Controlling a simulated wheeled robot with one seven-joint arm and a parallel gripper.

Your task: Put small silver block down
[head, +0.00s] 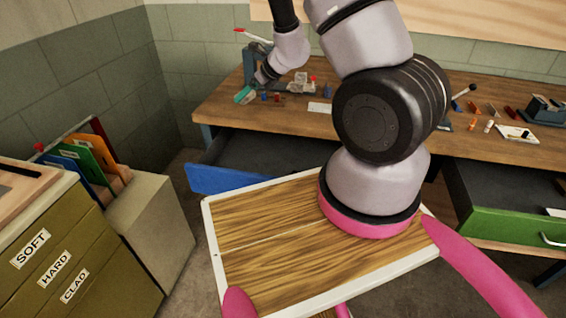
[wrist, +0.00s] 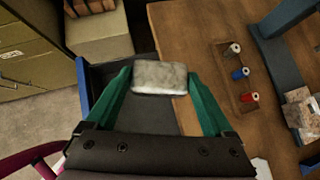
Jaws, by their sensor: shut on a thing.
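The small silver block (wrist: 160,77) is a pale, mottled grey piece with rounded edges. It sits between the two teal fingertips of my gripper (wrist: 158,84) in the wrist view, with a finger touching each side. In the head view my gripper (head: 243,95) is at the far left of the wooden workbench (head: 225,105), above its edge, and I cannot make out the block there. In the wrist view the block overlaps the bench's front edge and the dark open drawer (wrist: 140,118) below. Its height above them is hard to judge.
A blue-fronted drawer (head: 228,180) and a green-fronted drawer (head: 505,228) stand open under the bench. Spools (wrist: 240,73) sit on a small wooden holder near my gripper, beside a blue-grey stand (wrist: 275,60). Labelled cabinet drawers (head: 50,265) stand at left.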

